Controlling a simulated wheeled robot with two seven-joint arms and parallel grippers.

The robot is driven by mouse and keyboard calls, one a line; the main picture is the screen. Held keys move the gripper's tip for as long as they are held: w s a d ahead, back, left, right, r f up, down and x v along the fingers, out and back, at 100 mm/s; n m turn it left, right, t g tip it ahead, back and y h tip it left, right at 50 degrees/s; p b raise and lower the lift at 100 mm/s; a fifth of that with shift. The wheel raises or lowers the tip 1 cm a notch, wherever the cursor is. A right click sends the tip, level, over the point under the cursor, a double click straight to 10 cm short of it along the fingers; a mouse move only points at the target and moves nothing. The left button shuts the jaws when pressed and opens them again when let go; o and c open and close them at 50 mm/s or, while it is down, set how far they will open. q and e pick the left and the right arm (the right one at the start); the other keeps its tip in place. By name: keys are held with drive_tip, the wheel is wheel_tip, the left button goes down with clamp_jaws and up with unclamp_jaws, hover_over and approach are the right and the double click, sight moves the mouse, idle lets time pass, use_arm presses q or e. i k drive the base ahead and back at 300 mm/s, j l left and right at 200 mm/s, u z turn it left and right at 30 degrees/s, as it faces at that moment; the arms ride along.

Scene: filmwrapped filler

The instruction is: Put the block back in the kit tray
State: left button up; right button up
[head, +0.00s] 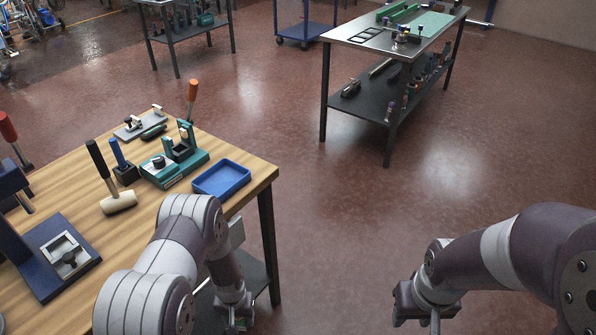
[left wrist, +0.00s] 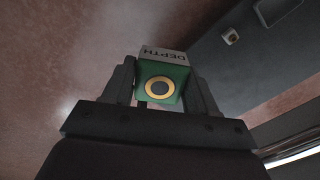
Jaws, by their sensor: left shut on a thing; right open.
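My left gripper (left wrist: 160,82) is shut on a green block (left wrist: 164,86) with a white face marked "DEPTH" and a yellow ring around a dark centre. In the head view the left gripper (head: 238,320) hangs low beside the right end of the wooden table, and the block cannot be made out there. My right gripper (head: 430,318) is open over the floor at the lower right. No kit tray is clearly identified. A shallow blue tray (head: 222,190) that looks empty sits at the wooden table's right end.
The wooden table (head: 240,160) also bears a mallet (head: 118,203), a green fixture (head: 175,160) and a dark blue press base (head: 60,255). A metal bench (head: 345,32) at the back holds green panels (head: 430,22) and small parts. Open red floor (head: 300,180) lies between.

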sight(222, 184)
drive_tip(key=i+l+u, duration=0.25)
drive_tip(key=i+l, duration=0.55)
drive_tip(key=l, duration=0.1)
